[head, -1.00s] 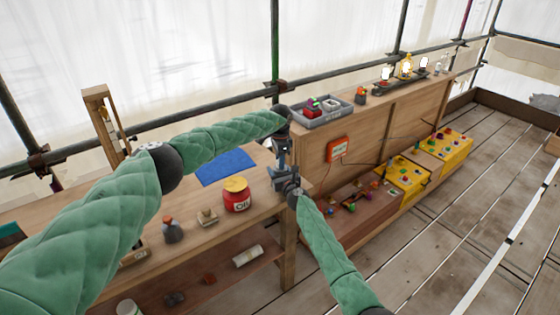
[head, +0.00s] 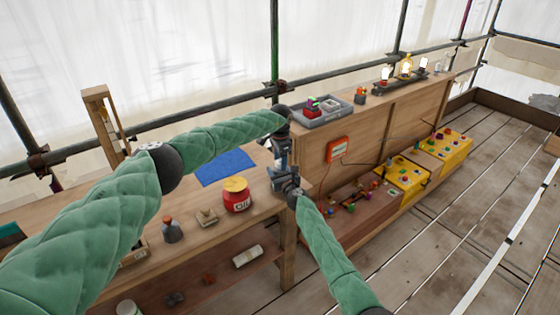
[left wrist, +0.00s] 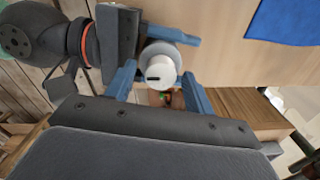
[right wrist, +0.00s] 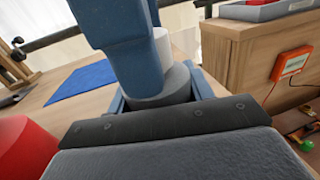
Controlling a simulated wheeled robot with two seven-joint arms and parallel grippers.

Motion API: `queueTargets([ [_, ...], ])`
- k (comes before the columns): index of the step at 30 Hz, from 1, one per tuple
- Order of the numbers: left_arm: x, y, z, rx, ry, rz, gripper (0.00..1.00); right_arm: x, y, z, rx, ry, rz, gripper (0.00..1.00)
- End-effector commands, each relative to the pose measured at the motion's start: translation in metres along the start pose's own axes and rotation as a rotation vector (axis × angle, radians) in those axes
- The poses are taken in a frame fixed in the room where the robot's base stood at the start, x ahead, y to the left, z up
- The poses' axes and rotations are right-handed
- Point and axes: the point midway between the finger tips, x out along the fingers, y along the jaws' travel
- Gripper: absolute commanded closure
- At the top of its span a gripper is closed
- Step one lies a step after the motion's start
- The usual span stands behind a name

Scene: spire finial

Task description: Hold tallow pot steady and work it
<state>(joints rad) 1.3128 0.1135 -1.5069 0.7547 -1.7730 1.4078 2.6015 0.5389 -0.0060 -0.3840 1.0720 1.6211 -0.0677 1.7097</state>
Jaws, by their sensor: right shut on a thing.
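The tallow pot, a grey cylinder with a white top, shows in the right wrist view (right wrist: 163,88) and from above in the left wrist view (left wrist: 160,68). My right gripper (head: 284,180) is shut on its grey body; the pot looks upright near the bench end. My left gripper (head: 281,160) points down over it from above. In the left wrist view its blue fingers stand on either side of the white top, which has a dark slot, with small gaps showing. In the head view the grippers mostly hide the pot.
A red oil tin (head: 237,198) stands on the bench left of the grippers, with a blue cloth (head: 225,167) behind. A grey tray (head: 322,116) sits on the higher cabinet. An orange box (head: 338,150) hangs on its side. A bottle (head: 172,231) stands further left.

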Motion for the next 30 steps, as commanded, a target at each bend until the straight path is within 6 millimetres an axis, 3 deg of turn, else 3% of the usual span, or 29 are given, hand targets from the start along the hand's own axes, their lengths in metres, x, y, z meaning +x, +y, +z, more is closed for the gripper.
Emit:
queueTargets([
  [10, -0.011, -0.001, 0.001, -0.001, 0.000, -0.001, 0.47, 0.000, -0.001, -0.001, 0.000, 0.001, -0.001, 0.75],
  [24, -0.094, -0.001, 0.000, -0.001, 0.001, -0.001, 0.47, 0.000, -0.002, -0.001, 0.000, 0.001, -0.002, 0.75],
  [30, -0.114, -0.001, 0.000, 0.000, -0.001, 0.000, 0.47, 0.000, -0.002, -0.001, 0.000, 0.000, -0.002, 0.75],
])
